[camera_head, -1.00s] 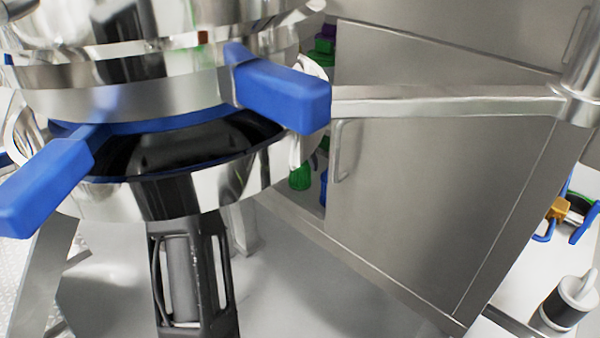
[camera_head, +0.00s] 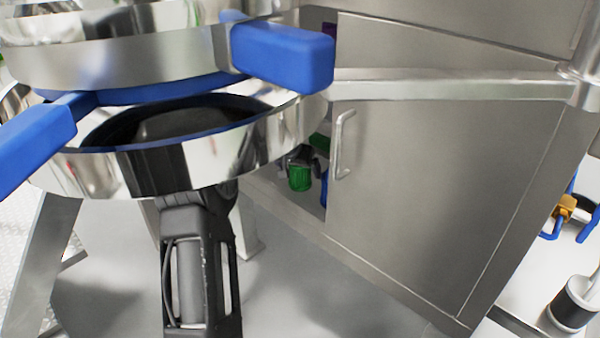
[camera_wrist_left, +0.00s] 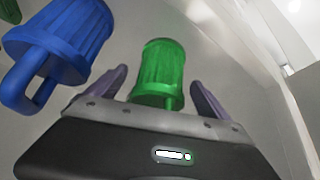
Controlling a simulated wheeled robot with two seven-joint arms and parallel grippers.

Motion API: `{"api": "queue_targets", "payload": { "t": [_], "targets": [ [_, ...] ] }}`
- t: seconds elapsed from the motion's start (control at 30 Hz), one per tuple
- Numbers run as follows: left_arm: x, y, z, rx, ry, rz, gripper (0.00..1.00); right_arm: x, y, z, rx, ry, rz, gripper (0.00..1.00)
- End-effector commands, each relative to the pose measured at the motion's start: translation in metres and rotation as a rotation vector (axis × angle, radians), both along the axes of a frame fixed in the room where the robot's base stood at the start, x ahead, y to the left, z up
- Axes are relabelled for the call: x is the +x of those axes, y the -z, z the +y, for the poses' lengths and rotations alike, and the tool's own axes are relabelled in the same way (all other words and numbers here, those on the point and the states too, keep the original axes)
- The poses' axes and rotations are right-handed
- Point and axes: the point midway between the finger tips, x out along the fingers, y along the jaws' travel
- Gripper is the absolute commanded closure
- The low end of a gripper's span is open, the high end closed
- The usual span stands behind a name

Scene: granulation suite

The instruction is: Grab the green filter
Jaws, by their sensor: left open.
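The green filter (camera_wrist_left: 160,70) is ribbed and cup-shaped, and a green stem shows at its lower end. In the left wrist view it is between the two fingers of my open left gripper (camera_wrist_left: 160,88), with gaps at its sides. In the head view the green filter (camera_head: 300,178) shows in the cabinet opening, left of the door handle. A dark part of my left gripper (camera_head: 297,155) shows just above it; most of the gripper is hidden behind the steel bowl. My right gripper is not in view.
A blue filter (camera_wrist_left: 72,40) with a loop handle is close on the left in the wrist view. The steel cabinet door (camera_head: 430,170) is right of the opening. A steel bowl (camera_head: 210,160) with blue handles (camera_head: 282,55) blocks the near left.

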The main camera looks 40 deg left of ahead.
Motion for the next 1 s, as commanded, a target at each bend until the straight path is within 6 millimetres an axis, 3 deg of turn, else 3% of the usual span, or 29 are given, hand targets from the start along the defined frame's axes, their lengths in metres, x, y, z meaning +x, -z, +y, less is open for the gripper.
{"api": "queue_targets", "payload": {
  "t": [0.27,1.0],
  "targets": [
    [-0.0001,-0.0002,0.0001,0.0,0.0,0.0,0.09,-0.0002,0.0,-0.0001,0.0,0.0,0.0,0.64],
    [-0.0002,-0.0002,0.0002,0.0,0.0,0.0,0.7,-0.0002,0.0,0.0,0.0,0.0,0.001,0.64]
  ]
}}
